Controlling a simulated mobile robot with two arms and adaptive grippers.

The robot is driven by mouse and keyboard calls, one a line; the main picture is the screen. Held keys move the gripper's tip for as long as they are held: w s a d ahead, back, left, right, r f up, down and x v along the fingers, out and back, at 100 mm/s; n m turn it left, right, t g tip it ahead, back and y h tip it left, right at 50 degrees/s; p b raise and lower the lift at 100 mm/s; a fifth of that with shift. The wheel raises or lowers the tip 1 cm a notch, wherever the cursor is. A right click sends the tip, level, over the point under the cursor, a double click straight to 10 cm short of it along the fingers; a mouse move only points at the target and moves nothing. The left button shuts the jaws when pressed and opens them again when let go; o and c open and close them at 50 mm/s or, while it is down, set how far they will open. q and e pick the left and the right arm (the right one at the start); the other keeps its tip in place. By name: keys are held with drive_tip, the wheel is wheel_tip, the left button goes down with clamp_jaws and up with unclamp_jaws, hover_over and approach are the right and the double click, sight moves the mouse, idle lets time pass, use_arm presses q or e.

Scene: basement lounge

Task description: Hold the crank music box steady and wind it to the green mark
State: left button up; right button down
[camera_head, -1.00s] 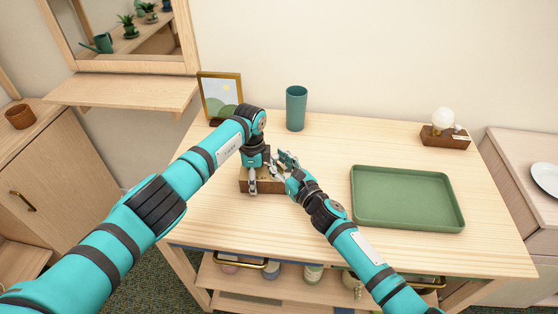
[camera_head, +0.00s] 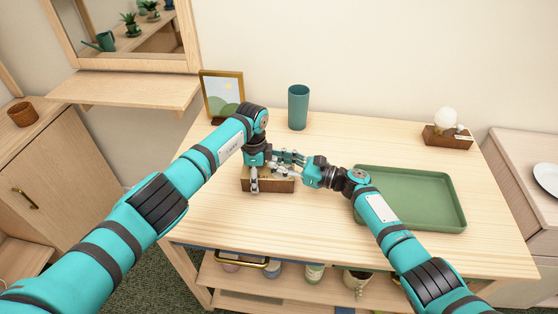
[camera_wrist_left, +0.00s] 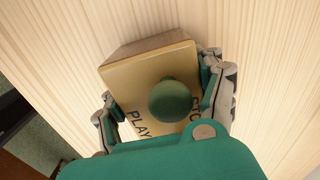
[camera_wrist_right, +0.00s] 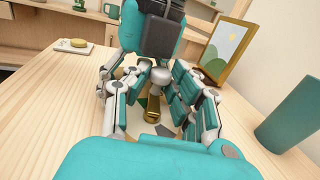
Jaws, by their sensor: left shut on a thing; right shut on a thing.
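The crank music box (camera_head: 268,186) is a small brown wooden box with a pale top on the table, left of the tray. In the left wrist view its top (camera_wrist_left: 128,88) carries PLAY and partly covered STO lettering and a round green knob (camera_wrist_left: 175,100). My left gripper (camera_head: 256,180) comes from above and is shut on the box, with fingers on opposite sides. My right gripper (camera_head: 284,162) is shut at the crank; in the right wrist view a brass crank handle (camera_wrist_right: 153,106) stands between its fingers. A bit of green shows behind the handle; the green mark is not clearly visible.
A green tray (camera_head: 440,221) lies to the right, close to my right forearm. A green cup (camera_head: 298,107) and a picture frame (camera_head: 222,95) stand behind the box. A bulb on a wooden base (camera_head: 447,139) sits at the back right. The table's front left is clear.

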drive_tip(key=shift+d+g, duration=0.1)
drive_tip(key=shift+g, duration=0.2)
drive_tip(key=c, duration=1.1)
unclamp_jaws()
drive_tip(key=shift+c, duration=0.2)
drive_tip(key=v, duration=1.2)
